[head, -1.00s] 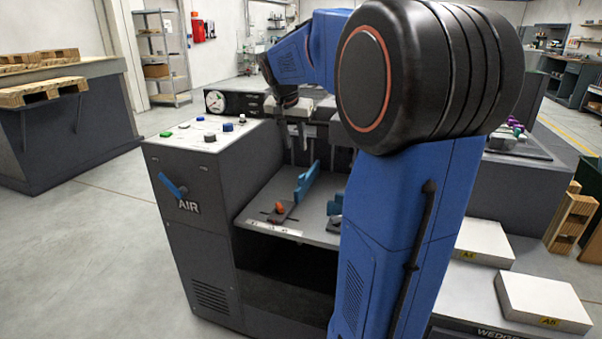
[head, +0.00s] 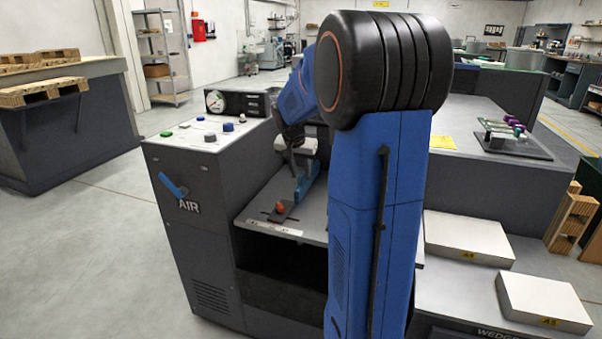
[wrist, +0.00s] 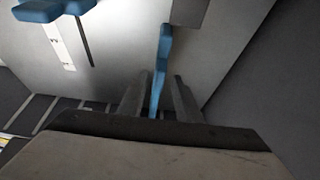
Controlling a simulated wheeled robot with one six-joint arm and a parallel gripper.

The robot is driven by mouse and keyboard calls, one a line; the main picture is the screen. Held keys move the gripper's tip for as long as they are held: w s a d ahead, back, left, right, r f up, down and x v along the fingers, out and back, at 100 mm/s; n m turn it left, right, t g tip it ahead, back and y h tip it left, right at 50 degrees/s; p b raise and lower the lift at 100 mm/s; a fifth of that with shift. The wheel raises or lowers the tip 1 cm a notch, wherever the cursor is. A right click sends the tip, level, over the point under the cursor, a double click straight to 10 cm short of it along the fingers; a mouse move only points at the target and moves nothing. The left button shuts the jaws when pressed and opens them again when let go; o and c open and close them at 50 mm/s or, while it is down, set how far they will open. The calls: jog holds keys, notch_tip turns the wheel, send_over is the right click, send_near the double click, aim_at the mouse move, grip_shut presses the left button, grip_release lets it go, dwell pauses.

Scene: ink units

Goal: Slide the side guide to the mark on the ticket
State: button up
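The blue side guide (head: 306,182) stands on the grey feed table, partly behind my arm in the head view. In the wrist view the blue guide (wrist: 163,65) runs between the two fingers of my gripper (wrist: 160,92). Narrow gaps show beside the guide, so the fingers look open around it. In the head view my gripper (head: 298,160) is at the guide's far end, its fingertips hard to make out. A yellow sheet (head: 441,142) lies on the surface at right; I cannot tell whether it is the ticket, and no mark is readable.
An orange knob (head: 280,206) on a dark block sits in front of the guide. A white strip (head: 274,228) runs along the table's front edge. Another blue part (wrist: 50,8) shows at the wrist view's upper left. The control box (head: 205,133) stands close on the left.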

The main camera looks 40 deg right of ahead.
grip_shut()
jog(key=shift+s+d, duration=0.1)
jog(key=shift+s+d+f, duration=0.1)
jog(key=shift+s+d, duration=0.25)
jog(key=shift+s, duration=0.3)
jog(key=shift+s+d+r, duration=0.1)
jog(key=shift+s+d, duration=0.3)
jog(key=shift+s, duration=0.2)
jog(key=shift+s+d+f, duration=0.1)
jog(key=shift+s+d, duration=0.25)
jog(key=shift+s, duration=0.3)
grip_release()
jog(key=shift+s, duration=0.1)
